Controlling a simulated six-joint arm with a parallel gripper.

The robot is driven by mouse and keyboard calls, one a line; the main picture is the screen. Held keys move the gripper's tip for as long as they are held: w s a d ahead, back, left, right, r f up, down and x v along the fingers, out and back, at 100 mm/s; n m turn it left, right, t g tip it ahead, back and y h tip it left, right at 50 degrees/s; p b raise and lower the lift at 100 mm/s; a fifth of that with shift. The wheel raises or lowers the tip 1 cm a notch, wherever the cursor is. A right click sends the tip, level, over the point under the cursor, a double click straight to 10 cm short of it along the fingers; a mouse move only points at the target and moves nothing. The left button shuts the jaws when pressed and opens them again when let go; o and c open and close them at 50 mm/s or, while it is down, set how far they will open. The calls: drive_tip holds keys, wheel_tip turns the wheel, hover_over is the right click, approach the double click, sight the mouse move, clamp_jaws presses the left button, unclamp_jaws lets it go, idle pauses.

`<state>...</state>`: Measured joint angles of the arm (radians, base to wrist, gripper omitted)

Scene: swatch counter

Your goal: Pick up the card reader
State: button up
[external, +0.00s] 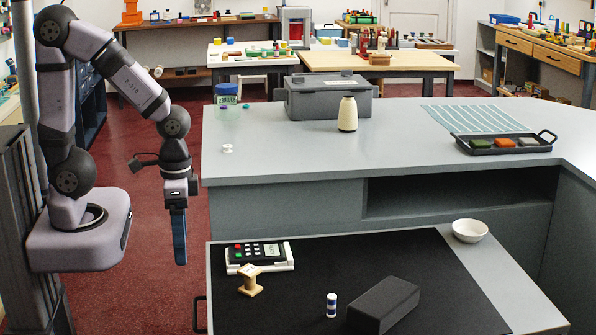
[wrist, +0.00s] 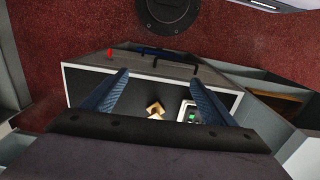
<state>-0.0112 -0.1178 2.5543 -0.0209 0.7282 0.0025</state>
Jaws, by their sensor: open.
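The card reader (external: 259,256) lies on the black mat near the lower counter's back left corner. It is a white and black device with a small screen and red and green keys. My gripper (external: 180,262) hangs fingers down to the left of the counter, apart from the card reader. In the wrist view my gripper (wrist: 160,92) has its two blue fingers spread with nothing between them. The card reader (wrist: 188,112) shows there beyond the fingers, close to the right finger and partly cut off by my gripper body.
A small blue-and-white cylinder (external: 331,305) and a dark box (external: 383,304) are further right. A white bowl (external: 469,231) sits at the right. The raised counter (external: 300,160) stands behind. The mat's back middle is clear.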

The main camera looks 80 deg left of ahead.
sight(245, 250)
drive_tip(key=s+d+n+g+h+p, duration=0.25)
drive_tip(key=d+n+h+p, duration=0.3)
drive_tip(key=n+h, duration=0.35)
drive_tip(key=w+d+r+n+t+h+p, duration=0.1)
drive_tip(key=w+d+n+t+h+p, duration=0.1)
drive_tip(key=w+n+t+h, duration=0.3)
drive_tip(key=w+a+f+n+t+y+p, duration=0.1)
drive_tip(key=w+a+f+n+t+p, duration=0.15)
drive_tip(key=w+a+n+t, duration=0.6)
drive_tip(key=a+f+n+t+y+p, duration=0.1)
drive_tip(key=a+f+n+t+y, duration=0.1)
drive_tip(key=a+f+n+y, duration=0.1)
drive_tip(key=a+f+n+t+y+p, duration=0.1)
drive_tip(key=a+f+n+t+y, duration=0.1)
drive_tip(key=a+n+y, duration=0.2)
drive_tip(key=s+a+f+n+t+y+p, duration=0.1)
drive_tip(key=a+f+n+y, duration=0.2)
drive_tip(key=a+n+y, duration=0.1)
drive_tip(key=shift+a+f+n+t+y, duration=0.3)
drive_tip(key=shift+a+n+t+y, duration=0.1)
drive_tip(key=shift+n+y, duration=0.5)
drive_tip(key=shift+s+a+f+n, duration=0.25)
drive_tip(key=shift+f, duration=0.1)
drive_tip(key=shift+w+f+b, duration=0.15)
drive_tip(key=shift+w+b, duration=0.15)
drive_tip(key=shift+w, duration=0.8)
